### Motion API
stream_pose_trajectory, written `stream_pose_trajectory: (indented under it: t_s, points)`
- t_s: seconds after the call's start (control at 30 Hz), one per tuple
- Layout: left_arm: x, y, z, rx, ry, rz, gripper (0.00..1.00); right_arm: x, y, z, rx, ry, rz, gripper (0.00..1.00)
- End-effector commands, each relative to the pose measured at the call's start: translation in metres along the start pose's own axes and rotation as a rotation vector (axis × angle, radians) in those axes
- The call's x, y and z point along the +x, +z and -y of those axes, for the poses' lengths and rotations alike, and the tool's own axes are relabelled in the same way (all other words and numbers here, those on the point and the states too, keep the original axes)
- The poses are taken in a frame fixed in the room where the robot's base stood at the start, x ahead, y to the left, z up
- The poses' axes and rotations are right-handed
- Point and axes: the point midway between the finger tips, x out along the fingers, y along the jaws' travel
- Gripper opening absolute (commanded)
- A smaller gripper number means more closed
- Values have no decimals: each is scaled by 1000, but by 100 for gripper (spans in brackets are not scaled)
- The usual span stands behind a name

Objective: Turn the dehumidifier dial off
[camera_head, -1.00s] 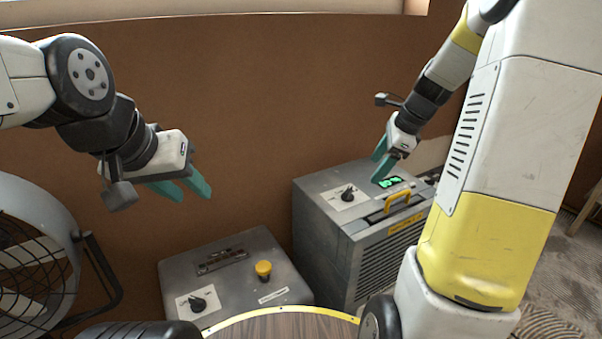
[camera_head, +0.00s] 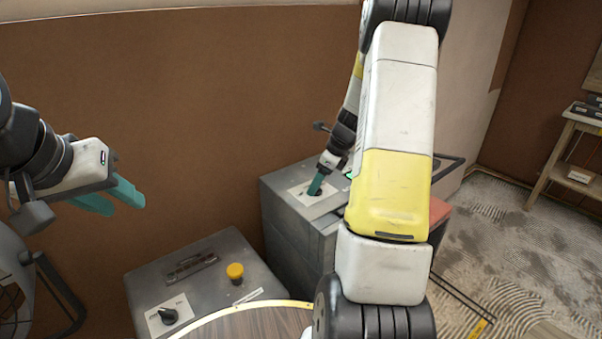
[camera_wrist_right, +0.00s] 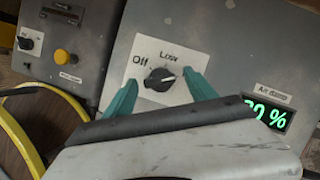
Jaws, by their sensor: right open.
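The grey dehumidifier (camera_head: 285,222) stands against the brown wall, partly hidden behind my right arm. Its black dial (camera_wrist_right: 160,79) sits on a white plate marked "Off" and "Low" in the right wrist view. I cannot tell surely which mark the knob points at. My right gripper (camera_head: 316,185) is over this plate; in the right wrist view its teal fingers (camera_wrist_right: 161,80) are open, one on each side of the dial. Contact with the knob is not clear. My left gripper (camera_head: 118,198) hangs empty in the air at the left, its fingers apart.
A second grey box (camera_head: 215,270) with a yellow button (camera_head: 235,271) and its own black dial (camera_head: 168,315) stands to the left. A green display (camera_wrist_right: 268,113) is right of the dehumidifier dial. A fan (camera_head: 12,290) is at far left, a wooden stand (camera_head: 562,150) at far right.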

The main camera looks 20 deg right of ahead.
Motion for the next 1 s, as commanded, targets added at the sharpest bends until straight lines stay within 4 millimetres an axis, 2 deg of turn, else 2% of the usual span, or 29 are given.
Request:
stream_pose_trajectory:
  t_s: [0.2,0.27,0.53,0.77,1.0]
  points:
    - [0,0,0,0,0,0,36,1,0,0,-1,0,0,65]
    - [0,0,0,0,0,0,36,1,0,0,-1,0,0,56]
    - [0,0,0,0,0,0,36,0,0,0,-2,0,0,3]
    - [0,0,0,0,0,0,36,0,0,0,-20,7,0,3]
    - [0,0,0,0,0,0,36,1,0,2,-117,48,0,3]
